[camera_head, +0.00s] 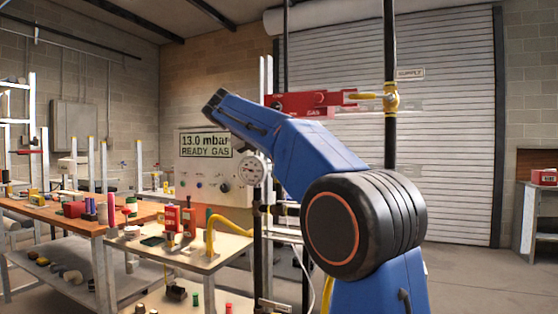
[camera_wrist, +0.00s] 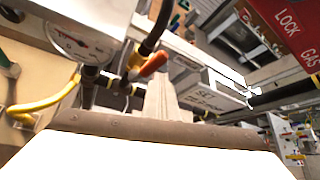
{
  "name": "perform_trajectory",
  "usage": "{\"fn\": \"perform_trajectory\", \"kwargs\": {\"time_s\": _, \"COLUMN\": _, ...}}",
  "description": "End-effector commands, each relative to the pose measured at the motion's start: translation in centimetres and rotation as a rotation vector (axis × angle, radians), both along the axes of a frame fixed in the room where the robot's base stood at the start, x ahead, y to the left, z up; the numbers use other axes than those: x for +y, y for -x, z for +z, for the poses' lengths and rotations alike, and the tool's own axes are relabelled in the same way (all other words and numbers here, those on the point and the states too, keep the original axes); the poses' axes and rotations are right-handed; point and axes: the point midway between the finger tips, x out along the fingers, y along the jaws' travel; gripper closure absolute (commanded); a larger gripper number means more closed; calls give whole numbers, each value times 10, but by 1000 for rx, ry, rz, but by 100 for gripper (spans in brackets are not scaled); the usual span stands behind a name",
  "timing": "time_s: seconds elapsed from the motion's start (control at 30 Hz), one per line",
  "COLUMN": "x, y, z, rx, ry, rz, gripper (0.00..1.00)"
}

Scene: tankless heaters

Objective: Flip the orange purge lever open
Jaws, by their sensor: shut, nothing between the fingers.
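The orange purge lever (camera_wrist: 153,64) shows in the wrist view, slanting up to the right from a black and brass fitting (camera_wrist: 132,72) on the pipework. My gripper (camera_wrist: 160,88) is shut and empty, its fingers pointing up the picture just below the lever. Whether the fingertips touch the lever I cannot tell. In the head view my blue arm reaches up and to the left, and neither the gripper nor the lever can be made out there.
A round gauge (camera_head: 252,170) stands by a panel (camera_head: 206,145) reading "13.0 mbar READY GAS". A red bar marked GAS (camera_head: 305,104) runs toward a yellow valve (camera_head: 390,97) on a black pipe. A yellow hose (camera_head: 222,222) and a cluttered bench (camera_head: 185,243) are at the left.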

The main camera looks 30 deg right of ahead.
Motion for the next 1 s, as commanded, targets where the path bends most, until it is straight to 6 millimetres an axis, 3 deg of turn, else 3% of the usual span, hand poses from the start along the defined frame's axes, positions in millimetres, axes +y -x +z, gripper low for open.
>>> {"fn": "perform_trajectory", "kwargs": {"time_s": 0.43, "x": 11, "y": -15, "z": 5, "rx": -5, "ry": 2, "rz": 5, "gripper": 100}}
{"fn": "perform_trajectory", "kwargs": {"time_s": 1.0, "x": 15, "y": -18, "z": 6, "rx": -8, "ry": 2, "rz": 10, "gripper": 100}}
